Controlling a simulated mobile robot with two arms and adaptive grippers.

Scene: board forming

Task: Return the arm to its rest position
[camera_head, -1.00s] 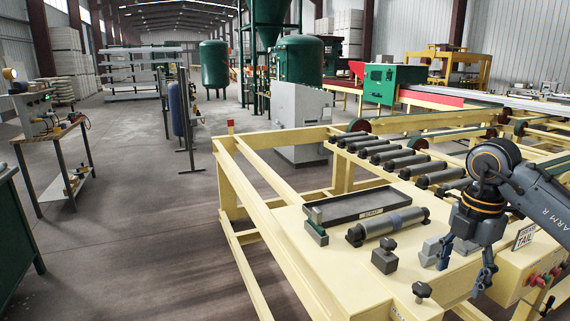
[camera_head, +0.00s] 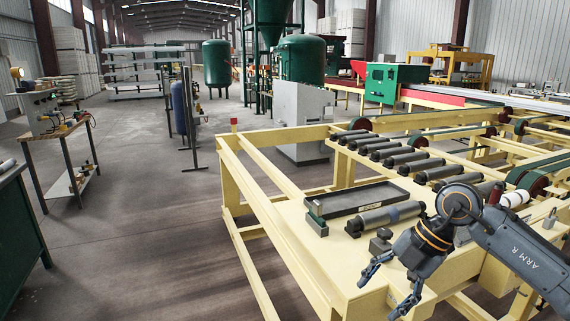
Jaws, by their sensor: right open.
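My right arm (camera_head: 515,245), marked "ARM R", comes in from the right edge. Its gripper (camera_head: 388,292) points down and to the left, near the front edge of the cream-yellow machine frame (camera_head: 258,198). The two fingers are spread apart with nothing between them. The wrist hides part of the frame's top and part of a small dark knobbed block (camera_head: 380,243). My left arm and gripper are not in view.
A dark shallow tray (camera_head: 355,198) and a loose grey roller (camera_head: 385,219) lie on the frame's top. A row of rollers (camera_head: 390,153) runs behind. A green-sided bench (camera_head: 20,235) stands at left. Open floor (camera_head: 130,225) lies between bench and frame.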

